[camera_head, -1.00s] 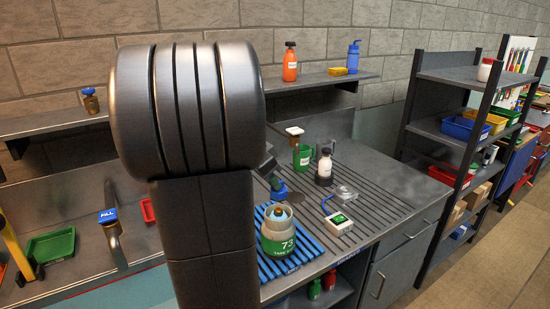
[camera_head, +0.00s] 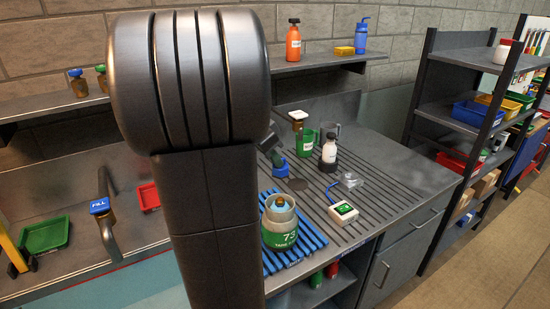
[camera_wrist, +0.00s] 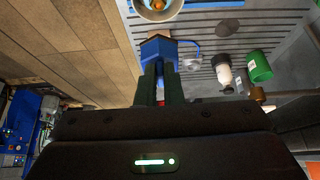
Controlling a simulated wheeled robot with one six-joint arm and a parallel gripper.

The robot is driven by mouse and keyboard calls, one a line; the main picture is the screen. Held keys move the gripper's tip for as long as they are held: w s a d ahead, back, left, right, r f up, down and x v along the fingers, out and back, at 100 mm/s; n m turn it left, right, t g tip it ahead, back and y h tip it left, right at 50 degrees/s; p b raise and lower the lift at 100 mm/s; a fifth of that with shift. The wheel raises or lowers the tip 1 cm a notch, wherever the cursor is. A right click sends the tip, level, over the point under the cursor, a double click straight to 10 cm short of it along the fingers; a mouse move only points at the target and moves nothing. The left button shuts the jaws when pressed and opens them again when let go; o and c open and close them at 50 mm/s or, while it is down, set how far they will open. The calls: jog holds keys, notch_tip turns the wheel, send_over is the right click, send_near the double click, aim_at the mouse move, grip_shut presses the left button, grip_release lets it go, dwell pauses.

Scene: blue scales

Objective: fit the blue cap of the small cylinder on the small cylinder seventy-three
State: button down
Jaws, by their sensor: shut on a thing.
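The blue cap (camera_head: 281,164) is in my gripper (camera_head: 274,152), held above the bench in the head view. In the wrist view the cap (camera_wrist: 157,47) sits between the tips of my gripper's two dark fingers (camera_wrist: 160,70). The small cylinder seventy-three (camera_head: 280,237) is a pale vessel with a green label reading 73. It stands upright on a blue ribbed mat (camera_head: 312,238), and its open top shows a bluish neck inside. Its rim (camera_wrist: 140,14) shows at the top of the wrist view. The cap is apart from the cylinder, farther back in the head view.
Behind stand a green cup (camera_head: 305,143) and a white bottle with a black base (camera_head: 329,150). A small white device with a green screen (camera_head: 343,211) lies right of the mat. The ribbed bench is clear towards the right. My arm hides the left part of the bench.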

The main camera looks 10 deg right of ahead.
notch_tip(320, 180, down, 8)
jog(key=b, duration=0.7)
jog(key=shift+f+b, duration=1.65)
jog(key=shift+b, duration=0.55)
dwell(1.1)
jog(key=c, duration=1.5)
grip_release()
jog(key=shift+r, duration=0.1)
jog(key=v, duration=1.3)
jog(key=shift+a+r, duration=0.2)
jog(key=shift+r, duration=0.1)
jog(key=shift+d+f, duration=0.1)
jog(key=p+x, duration=0.1)
jog(key=x, duration=1.1)
jog(key=shift+w+d+f, duration=0.15)
jog(key=shift+d+f, duration=0.1)
jog(key=shift+d, duration=0.1)
